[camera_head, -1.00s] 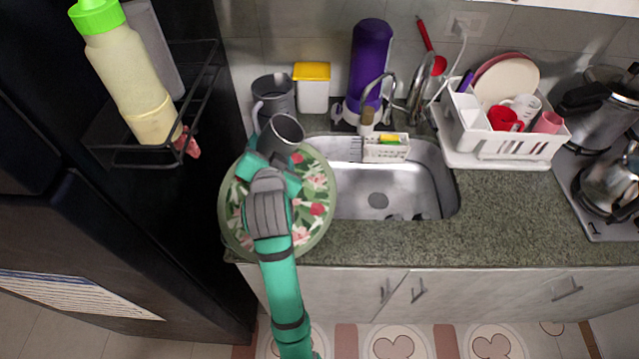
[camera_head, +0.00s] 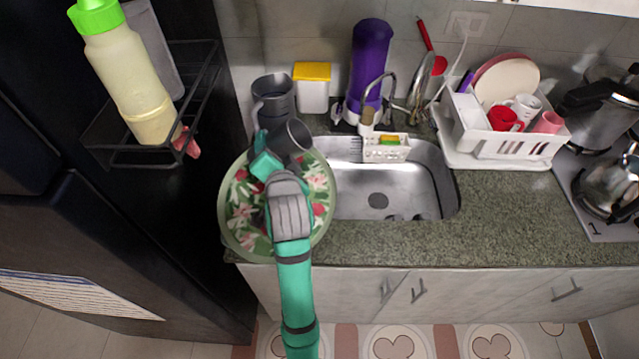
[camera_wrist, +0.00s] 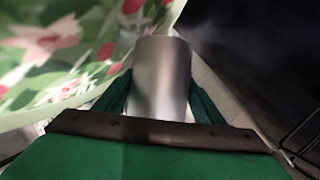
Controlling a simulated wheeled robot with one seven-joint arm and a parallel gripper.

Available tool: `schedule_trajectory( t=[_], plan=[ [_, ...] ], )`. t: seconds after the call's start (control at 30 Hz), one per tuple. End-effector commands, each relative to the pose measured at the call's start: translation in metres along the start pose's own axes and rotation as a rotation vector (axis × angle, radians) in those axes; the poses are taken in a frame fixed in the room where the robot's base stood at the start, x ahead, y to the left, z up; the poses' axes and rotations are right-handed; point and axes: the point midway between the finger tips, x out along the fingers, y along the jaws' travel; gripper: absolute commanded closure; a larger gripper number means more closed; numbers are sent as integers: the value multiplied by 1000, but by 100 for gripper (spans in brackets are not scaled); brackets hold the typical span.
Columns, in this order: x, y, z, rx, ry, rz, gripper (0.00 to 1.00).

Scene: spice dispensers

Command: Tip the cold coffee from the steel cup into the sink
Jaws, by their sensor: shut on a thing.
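The steel cup (camera_head: 291,138) is held in my gripper (camera_head: 270,160), above the far part of the round floral tray, left of the sink. In the head view the cup is tilted, its dark mouth turned to the right. The wrist view shows the grey metal cup (camera_wrist: 160,78) between the green fingers of my gripper (camera_wrist: 160,100). I cannot see whether coffee is inside. The steel sink (camera_head: 400,185) lies to the right of the cup, its basin mostly open, with a round drain (camera_head: 378,201).
The floral tray (camera_head: 240,238) lies on the counter beneath my arm. A grey mug (camera_head: 272,95) and a yellow-lidded container (camera_head: 312,90) stand behind. A faucet (camera_head: 368,112) and sponge holder (camera_head: 386,151) are at the sink's back edge. A white dish rack (camera_head: 510,148) stands right.

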Motion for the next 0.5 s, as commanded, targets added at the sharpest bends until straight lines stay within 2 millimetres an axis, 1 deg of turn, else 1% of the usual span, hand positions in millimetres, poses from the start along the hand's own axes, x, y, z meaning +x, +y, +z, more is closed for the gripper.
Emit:
schedule_trajectory(
  t=[0.1,0.2,0.5],
  plan=[
    [2,-7,8,10,-11,-14,69],
    [2,-10,11,23,-11,-18,69],
    [2,-7,9,62,-14,-30,69]
  ],
)
